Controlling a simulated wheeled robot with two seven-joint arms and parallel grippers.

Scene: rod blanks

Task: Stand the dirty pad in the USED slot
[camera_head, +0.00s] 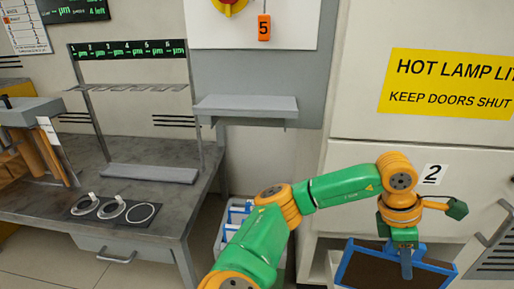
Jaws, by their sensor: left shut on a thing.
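A blue-framed pad with a dark brown face (370,269) is at the lower right, in front of the machine numbered 2. Its lower part is cut off by the picture's bottom edge. My left gripper (405,264) points down and is shut on the pad at its upper edge, near the middle. The fingers cover part of the frame. No slot marked USED can be read in this view. My right gripper is not in view.
A pale bin (226,236) with blue frames inside stands on the floor beside the bench, partly behind my left arm. The grey bench (60,160) carries a rack and black-and-white rings. A grey shelf (246,107) juts from the wall. A slatted panel (494,250) stands at right.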

